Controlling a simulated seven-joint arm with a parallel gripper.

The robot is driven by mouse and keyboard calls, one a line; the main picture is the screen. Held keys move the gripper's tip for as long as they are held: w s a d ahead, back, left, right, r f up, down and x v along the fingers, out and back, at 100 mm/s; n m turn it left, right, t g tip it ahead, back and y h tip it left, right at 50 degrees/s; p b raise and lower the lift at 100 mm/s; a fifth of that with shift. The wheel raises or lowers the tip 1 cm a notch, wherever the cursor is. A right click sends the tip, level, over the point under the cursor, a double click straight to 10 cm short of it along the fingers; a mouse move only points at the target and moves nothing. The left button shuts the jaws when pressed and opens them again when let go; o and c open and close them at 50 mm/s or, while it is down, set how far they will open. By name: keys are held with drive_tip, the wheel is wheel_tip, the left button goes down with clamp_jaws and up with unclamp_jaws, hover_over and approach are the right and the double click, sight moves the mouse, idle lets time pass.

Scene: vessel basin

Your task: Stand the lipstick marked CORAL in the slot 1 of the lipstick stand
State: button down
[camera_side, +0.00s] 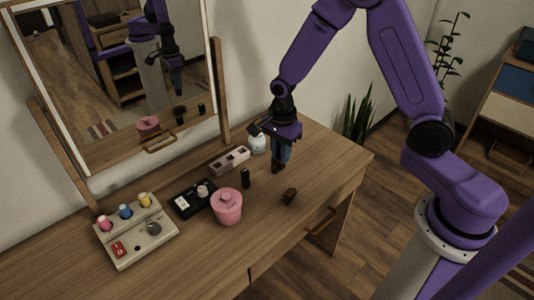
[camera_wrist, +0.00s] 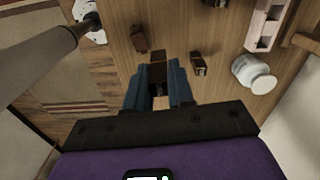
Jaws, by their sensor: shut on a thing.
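My gripper (camera_side: 279,162) is shut on a dark brown lipstick (camera_side: 277,169), held upright near the tabletop at the right end of the dressing table. In the wrist view, the lipstick (camera_wrist: 158,76) shows between the blue fingers. I cannot read its marking or tell whether its base touches the table. The lipstick stand (camera_side: 229,160), a pale pink block with dark square slots, is left of my gripper, near the mirror. The stand (camera_wrist: 254,36) also shows at the upper right of the wrist view. I cannot read its slot numbers.
A dark lipstick (camera_side: 245,178) stands between the stand and a pink lidded jar (camera_side: 227,207). Another brown one (camera_side: 290,196) is near the front edge. A white jar (camera_side: 258,143) is beside the stand. A black tray (camera_side: 193,199) and a beige box (camera_side: 136,233) are left.

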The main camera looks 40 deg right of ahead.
drive_tip(key=s+r, duration=0.2)
drive_tip(key=s, duration=0.3)
drive_tip(key=w+a+r+m, duration=0.1)
drive_tip(key=w+a, duration=0.2)
drive_tip(key=w, duration=0.3)
drive_tip(key=w+a, duration=0.3)
drive_tip(key=w, duration=0.3)
drive_tip(key=w+f, duration=0.3)
drive_tip(key=w, duration=0.1)
drive_tip(key=w+a+f, duration=0.1)
drive_tip(key=w+f, duration=0.2)
drive_tip(key=w, duration=0.1)
drive_tip(key=w+a+f, duration=0.1)
drive_tip(key=w+f, duration=0.2)
drive_tip(key=w, duration=0.2)
drive_tip(key=shift+a+f, duration=0.2)
drive_tip(key=shift+f, duration=0.1)
drive_tip(key=shift+w+f, duration=0.1)
drive_tip(key=shift+f, duration=1.45)
drive_tip(key=shift+f, duration=0.15)
drive_tip(key=c, duration=1)
unclamp_jaws()
